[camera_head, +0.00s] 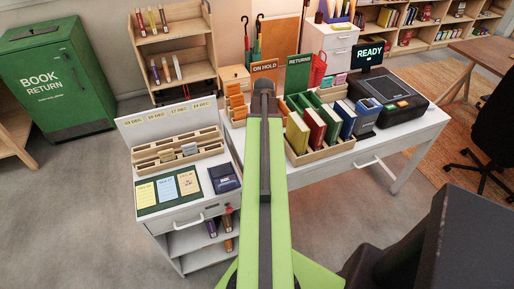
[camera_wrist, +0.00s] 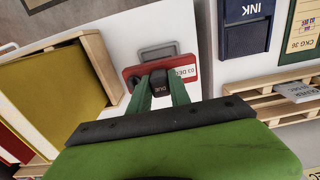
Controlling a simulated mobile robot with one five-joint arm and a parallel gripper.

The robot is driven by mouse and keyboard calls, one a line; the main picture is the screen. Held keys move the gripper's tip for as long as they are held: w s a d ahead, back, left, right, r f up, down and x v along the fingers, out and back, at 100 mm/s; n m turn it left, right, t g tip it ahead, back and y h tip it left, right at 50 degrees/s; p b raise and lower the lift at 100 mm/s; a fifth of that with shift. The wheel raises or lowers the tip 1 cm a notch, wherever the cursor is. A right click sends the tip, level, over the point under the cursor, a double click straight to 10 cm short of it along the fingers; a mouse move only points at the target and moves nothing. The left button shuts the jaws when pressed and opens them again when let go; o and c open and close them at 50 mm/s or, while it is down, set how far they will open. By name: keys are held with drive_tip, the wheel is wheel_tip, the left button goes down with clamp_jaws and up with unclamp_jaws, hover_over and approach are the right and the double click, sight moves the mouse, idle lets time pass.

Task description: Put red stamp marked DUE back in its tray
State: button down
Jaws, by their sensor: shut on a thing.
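The red stamp (camera_wrist: 147,68) shows in the wrist view, with a black part marked DUE and a white label reading 03 DEC. My gripper (camera_wrist: 160,88) has its two green fingers shut on the black DUE part. A grey rectangular tray-like piece (camera_wrist: 158,48) on the white top shows just beyond the stamp's far edge. The stamp overlaps its near side, and I cannot tell whether it touches it or hangs above it. In the head view my arm hides the gripper and the stamp.
A wooden crate of books (camera_wrist: 103,75) stands close to the left of the stamp. A blue ink pad (camera_wrist: 247,28) and a wooden rack (camera_wrist: 275,104) lie to the right. In the head view, ON HOLD (camera_head: 265,66) and RETURNS (camera_head: 298,73) signs stand on the desk.

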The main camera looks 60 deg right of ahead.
wheel_tip(320, 180, down, 4)
drive_tip(key=b, duration=0.4)
drive_tip(key=shift+f, duration=0.15)
drive_tip(key=shift+w+a+r, duration=0.1)
drive_tip(key=shift+w+r, duration=0.1)
drive_tip(key=shift+r, duration=0.05)
drive_tip(key=shift+f, duration=0.15)
drive_tip(key=c, duration=1.2)
unclamp_jaws()
drive_tip(key=shift+s, duration=0.1)
wheel_tip(320, 180, up, 12)
drive_tip(key=p, duration=1.2)
drive_tip(key=shift+r+p, duration=0.25)
drive_tip(key=shift+p, duration=0.1)
drive_tip(key=shift+f, duration=0.1)
